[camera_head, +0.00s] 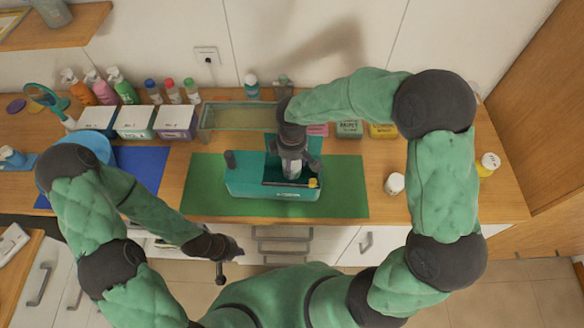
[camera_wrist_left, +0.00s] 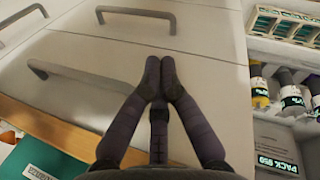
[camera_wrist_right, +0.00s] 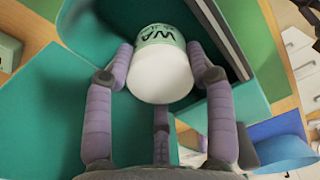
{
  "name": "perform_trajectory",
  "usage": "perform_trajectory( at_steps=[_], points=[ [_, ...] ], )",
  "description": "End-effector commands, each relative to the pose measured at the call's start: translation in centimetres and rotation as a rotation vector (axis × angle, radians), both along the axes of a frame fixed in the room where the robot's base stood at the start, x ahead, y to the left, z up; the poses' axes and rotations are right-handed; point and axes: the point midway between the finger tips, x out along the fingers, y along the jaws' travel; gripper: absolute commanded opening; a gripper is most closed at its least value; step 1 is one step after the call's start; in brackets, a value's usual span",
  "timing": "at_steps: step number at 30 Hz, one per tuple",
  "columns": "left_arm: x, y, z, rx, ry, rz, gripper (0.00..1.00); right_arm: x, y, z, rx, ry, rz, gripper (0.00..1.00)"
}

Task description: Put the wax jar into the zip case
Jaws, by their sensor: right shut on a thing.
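The teal zip case (camera_head: 243,186) sits on the green mat, its top open, with a small yellow piece at its right front corner. The case fills much of the right wrist view (camera_wrist_right: 55,110). The wax jar (camera_wrist_right: 161,72), white with a pale green label reading "WA", is between the fingers of my right gripper (camera_wrist_right: 160,60). My right gripper (camera_head: 293,168) is shut on it and points down at the case opening; how deep the jar sits is hard to tell. My left gripper (camera_wrist_left: 160,75) is shut and empty, low in front of the counter drawers, away from the case.
The green mat (camera_head: 345,195) has bare room on its right. A white jar (camera_head: 394,184) stands right of it. Several boxes, bottles and a clear tray (camera_head: 235,117) line the back. A blue mat (camera_head: 140,170) and blue bowl (camera_head: 88,146) are at the left.

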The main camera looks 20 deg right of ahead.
Motion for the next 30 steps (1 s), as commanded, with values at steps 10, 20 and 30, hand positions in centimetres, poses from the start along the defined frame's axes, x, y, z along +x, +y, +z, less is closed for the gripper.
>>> perform_trajectory(
  at_steps=[10, 20, 30],
  points=[
    [0.0, 0.0, -0.5, 0.0, 0.0, 0.0, 0.0, 0.0, 0.0, -3.2, 0.001, 0.0, -0.001, 0.19],
    [0.0, 0.0, -0.9, 0.0, 0.0, 0.0, 0.0, 0.0, 0.0, -3.8, 0.0, 0.0, 0.0, 0.19],
    [0.0, 0.0, -1.4, 0.0, 0.0, 0.0, 0.0, 0.0, 0.0, -4.5, 0.0, 0.0, 0.0, 0.19]
  ],
)
